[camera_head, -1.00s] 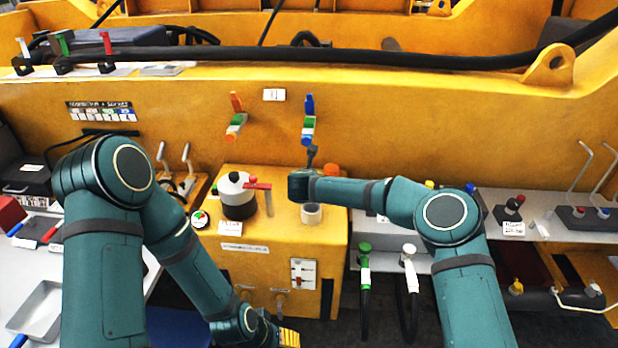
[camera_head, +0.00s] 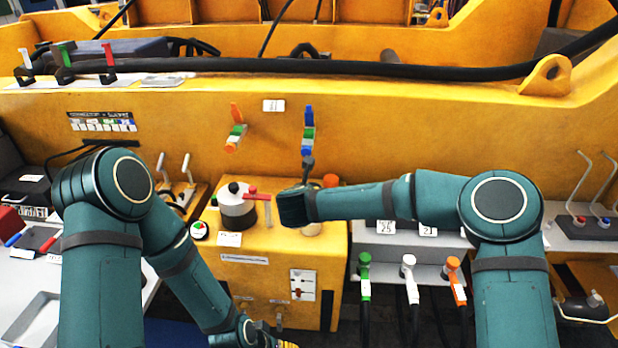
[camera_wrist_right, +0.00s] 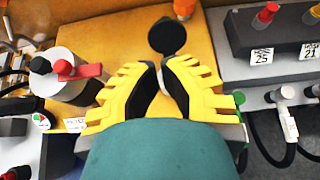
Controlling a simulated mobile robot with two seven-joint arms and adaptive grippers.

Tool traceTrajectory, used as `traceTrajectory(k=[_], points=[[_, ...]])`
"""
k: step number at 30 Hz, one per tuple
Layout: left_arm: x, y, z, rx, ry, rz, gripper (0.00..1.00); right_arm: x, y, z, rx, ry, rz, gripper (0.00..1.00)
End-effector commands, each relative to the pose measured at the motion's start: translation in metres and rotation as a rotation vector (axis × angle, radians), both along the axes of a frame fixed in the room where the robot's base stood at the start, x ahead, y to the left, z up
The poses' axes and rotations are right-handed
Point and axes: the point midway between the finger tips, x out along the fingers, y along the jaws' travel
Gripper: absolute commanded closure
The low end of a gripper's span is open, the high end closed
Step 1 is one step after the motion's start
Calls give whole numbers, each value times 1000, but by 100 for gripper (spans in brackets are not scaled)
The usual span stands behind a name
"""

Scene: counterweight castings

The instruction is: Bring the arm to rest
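My right arm (camera_head: 405,200) reaches in from the right across the yellow block. In the right wrist view the yellow fingers of my right gripper (camera_wrist_right: 159,66) point at the block, tips close together with a narrow gap. I cannot tell whether they are shut or hold anything. My left arm (camera_head: 185,265) hangs down at the left. Only a bit of yellow on my left gripper (camera_head: 287,345) shows at the bottom edge, so its opening cannot be judged.
A silver pot-like part (camera_head: 237,209) with a red handle stands on the yellow block (camera_head: 255,285), left of my right wrist.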

Motion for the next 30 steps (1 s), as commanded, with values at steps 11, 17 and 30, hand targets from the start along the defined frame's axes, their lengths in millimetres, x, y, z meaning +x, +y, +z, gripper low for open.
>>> traceTrajectory(k=[11,17,30], points=[[-1,-1,-19,2,4,-2,43,-32,-20,-81,-502,-23,455,100],[-3,-2,-37,3,8,-5,43,-99,-61,-180,-1043,-33,1055,100],[-5,-3,-65,5,16,-10,43,-293,-162,-300,-1541,-248,2213,100]])
